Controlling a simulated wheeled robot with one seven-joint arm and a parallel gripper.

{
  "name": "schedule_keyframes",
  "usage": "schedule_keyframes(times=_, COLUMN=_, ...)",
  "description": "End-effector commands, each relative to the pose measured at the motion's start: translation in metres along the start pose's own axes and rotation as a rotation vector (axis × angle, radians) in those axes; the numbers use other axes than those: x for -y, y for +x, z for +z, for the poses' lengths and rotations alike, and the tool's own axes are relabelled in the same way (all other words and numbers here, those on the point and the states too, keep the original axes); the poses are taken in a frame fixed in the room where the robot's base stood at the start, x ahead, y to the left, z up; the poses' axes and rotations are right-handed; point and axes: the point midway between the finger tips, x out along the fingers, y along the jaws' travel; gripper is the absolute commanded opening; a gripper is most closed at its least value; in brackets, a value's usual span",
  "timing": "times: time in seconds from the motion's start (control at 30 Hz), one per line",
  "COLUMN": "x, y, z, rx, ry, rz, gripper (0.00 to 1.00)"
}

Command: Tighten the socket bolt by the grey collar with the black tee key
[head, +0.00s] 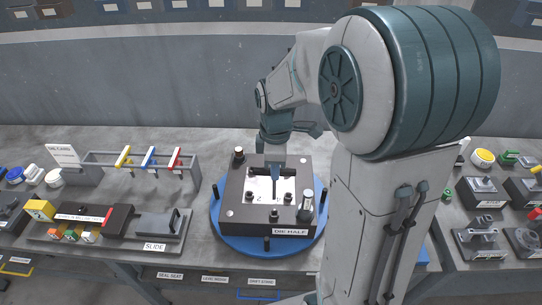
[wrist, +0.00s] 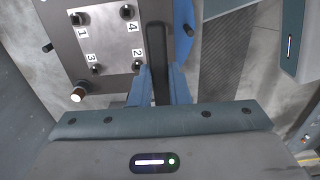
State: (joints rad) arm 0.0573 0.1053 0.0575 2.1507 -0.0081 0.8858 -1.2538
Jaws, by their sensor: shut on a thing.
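My gripper (wrist: 158,85) is shut on the black tee key (wrist: 156,50), a dark bar between its blue fingers in the wrist view. In the head view my gripper (head: 275,162) is above the die half (head: 240,200), with a dark shaft reaching down over its pale plate. The plate (wrist: 112,45) carries dark socket bolts beside the labels 1, 2, 3 and 4. The key appears beside bolts 4 (wrist: 127,11) and 2 (wrist: 137,66); I cannot tell whether its tip touches a bolt. A grey-topped post (head: 306,205) stands at the die's front right corner; I cannot identify the grey collar with certainty.
The die half sits on a blue round base (head: 225,238). A brown-topped post (head: 239,154) rises at its back left corner. Left are a rack (head: 85,160) with yellow, blue and red handles and a slide tray (head: 175,245). Several fixtures crowd the right bench.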

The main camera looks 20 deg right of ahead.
Motion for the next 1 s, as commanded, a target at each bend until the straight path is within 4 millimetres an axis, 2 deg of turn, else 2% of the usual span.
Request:
schedule_keyframes(times=0.37, x=0.000, y=0.000, z=0.002, rx=0.000, ry=0.000, rz=0.000, gripper=0.00)
schedule_keyframes(times=1.0, x=0.000, y=0.051, z=0.003, rx=0.000, ry=0.002, rz=-0.001, gripper=0.00)
